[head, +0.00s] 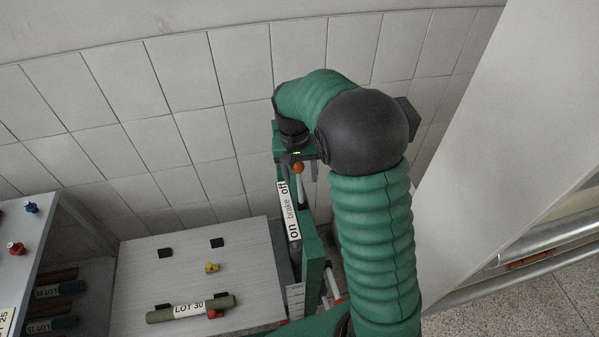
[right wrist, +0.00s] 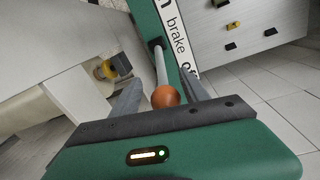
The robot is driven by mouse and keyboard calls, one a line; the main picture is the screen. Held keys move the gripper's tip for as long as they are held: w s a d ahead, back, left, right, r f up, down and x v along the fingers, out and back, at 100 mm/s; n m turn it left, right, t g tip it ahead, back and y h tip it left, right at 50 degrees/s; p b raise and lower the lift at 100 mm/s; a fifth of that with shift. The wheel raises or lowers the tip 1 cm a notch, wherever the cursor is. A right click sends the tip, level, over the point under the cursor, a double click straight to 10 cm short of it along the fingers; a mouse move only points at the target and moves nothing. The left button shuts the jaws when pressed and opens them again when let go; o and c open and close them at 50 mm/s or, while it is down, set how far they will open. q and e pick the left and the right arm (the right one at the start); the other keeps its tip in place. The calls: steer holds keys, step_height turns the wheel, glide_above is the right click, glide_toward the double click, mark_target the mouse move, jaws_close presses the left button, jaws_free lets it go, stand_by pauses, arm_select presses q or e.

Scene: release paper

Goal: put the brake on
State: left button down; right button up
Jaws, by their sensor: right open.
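The brake lever is a pale rod with an orange ball knob (head: 298,167), which also shows in the right wrist view (right wrist: 165,97). It stands on a green frame (head: 313,268) beside a white strip (head: 289,210) lettered "on", "brake", "off". The knob is at the "off" end of the strip. My right gripper (head: 297,160) is at the knob. In the right wrist view the open fingers of this gripper (right wrist: 163,82) stand on either side of the knob and rod, with visible gaps. My left gripper is not in view.
A grey panel (head: 135,262) with black tabs, a yellow knob (head: 212,267) and a roll marked LOT 30 (head: 190,308) lies left of the frame. A shelf (head: 50,225) holds more rolls at far left. A tiled wall (head: 230,75) stands behind; a pale slanted panel (head: 490,130) is right.

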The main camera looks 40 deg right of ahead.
steer(key=shift+w+d+f, duration=0.1)
steer(key=shift+c, duration=1.4)
steer(key=shift+w+a, duration=0.2)
steer(key=shift+a, duration=0.15)
steer(key=c, duration=0.7)
steer(key=shift+s+d, duration=0.1)
jaws_close()
